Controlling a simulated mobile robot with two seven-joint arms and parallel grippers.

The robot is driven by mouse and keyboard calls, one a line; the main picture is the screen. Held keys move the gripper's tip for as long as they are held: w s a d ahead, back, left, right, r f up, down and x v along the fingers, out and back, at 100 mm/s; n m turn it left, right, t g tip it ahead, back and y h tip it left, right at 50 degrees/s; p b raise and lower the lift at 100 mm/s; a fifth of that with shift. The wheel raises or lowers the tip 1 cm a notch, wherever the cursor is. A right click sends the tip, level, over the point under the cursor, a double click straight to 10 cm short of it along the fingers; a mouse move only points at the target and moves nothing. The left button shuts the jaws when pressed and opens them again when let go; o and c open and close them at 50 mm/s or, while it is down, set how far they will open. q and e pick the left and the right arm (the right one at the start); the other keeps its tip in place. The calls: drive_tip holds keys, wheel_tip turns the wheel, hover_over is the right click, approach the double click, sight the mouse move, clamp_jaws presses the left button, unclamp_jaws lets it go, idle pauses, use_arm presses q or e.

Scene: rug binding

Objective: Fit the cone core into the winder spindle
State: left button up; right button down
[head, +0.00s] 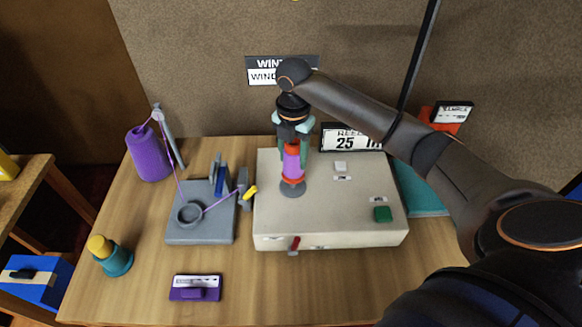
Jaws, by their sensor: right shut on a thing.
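The cone core (291,164), purple with orange-red ends, is upright over the left part of the beige winder box (350,225). My right gripper (293,147) comes down from above and is shut on the core, its fingers on either side of the upper part. The winder spindle's grey round base (292,189) shows directly under the core's lower end. The spindle's shaft is hidden, and I cannot tell whether the core touches the base. My left gripper is not in view.
A purple thread cone (149,155) stands at the back left, its thread running to a grey guide plate (188,236). The box has a green button (382,214) and a red lever (294,243). A teal pot (116,261) and a purple holder (195,288) stand in front.

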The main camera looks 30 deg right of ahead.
sight(293, 168)
drive_tip(key=shift+f, duration=2.1)
drive_tip(key=shift+c, duration=1.5)
unclamp_jaws()
drive_tip(key=shift+f, duration=0.15)
wheel_tip(293, 168, up, 12)
drive_tip(key=shift+r, duration=0.2)
